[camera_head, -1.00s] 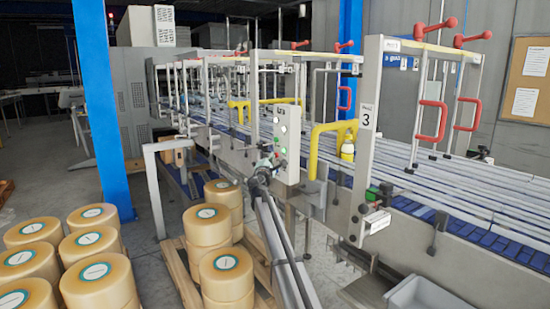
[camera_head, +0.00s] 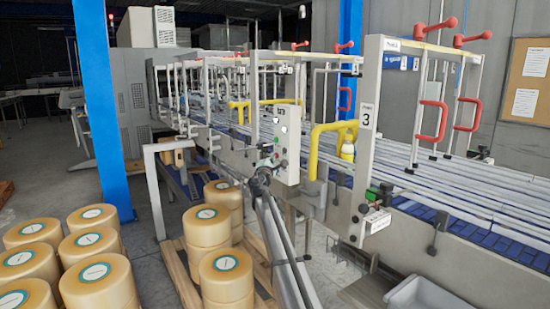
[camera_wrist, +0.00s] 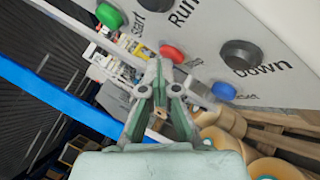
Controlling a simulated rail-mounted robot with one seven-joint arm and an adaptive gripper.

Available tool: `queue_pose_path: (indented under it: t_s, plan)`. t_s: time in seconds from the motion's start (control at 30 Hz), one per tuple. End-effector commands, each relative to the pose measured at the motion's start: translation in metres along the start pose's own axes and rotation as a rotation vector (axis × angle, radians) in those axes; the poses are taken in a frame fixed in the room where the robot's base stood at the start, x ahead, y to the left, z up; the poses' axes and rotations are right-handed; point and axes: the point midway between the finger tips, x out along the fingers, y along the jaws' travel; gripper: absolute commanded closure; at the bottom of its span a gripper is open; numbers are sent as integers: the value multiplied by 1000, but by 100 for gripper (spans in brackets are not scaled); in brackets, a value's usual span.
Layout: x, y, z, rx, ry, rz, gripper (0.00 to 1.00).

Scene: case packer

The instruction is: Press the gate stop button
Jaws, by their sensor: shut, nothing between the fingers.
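The grey control panel (camera_head: 288,145) stands on a post beside the conveyor. In the wrist view, its tilted face (camera_wrist: 205,35) carries a green button (camera_wrist: 109,15) by "Start", a red button (camera_wrist: 171,53), a black button (camera_wrist: 240,55) by "Down" and a blue button (camera_wrist: 223,91). The small labels by the red and blue buttons are too blurred to read. My gripper (camera_wrist: 158,64) is shut and empty. Its tips overlap the panel's edge in the picture, just left of the red button; contact cannot be told. In the head view my gripper (camera_head: 268,161) is at the panel's lower left.
Stacks of round yellowish tubs (camera_head: 226,276) stand on pallets below my arm. A yellow guard bar (camera_head: 325,140) and a labelled post (camera_head: 365,145) stand right of the panel. A blue column (camera_head: 103,110) is at left. Open floor (camera_head: 40,165) lies further left.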

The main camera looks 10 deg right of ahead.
Motion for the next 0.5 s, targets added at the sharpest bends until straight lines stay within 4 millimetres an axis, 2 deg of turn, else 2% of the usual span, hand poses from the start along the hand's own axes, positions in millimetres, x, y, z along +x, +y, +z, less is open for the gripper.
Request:
queue_pose_path:
  t_s: [0.3,0.5]
  plan:
    - [-11,6,-7,-1,-1,0,100]
    - [-12,8,-8,0,-1,0,100]
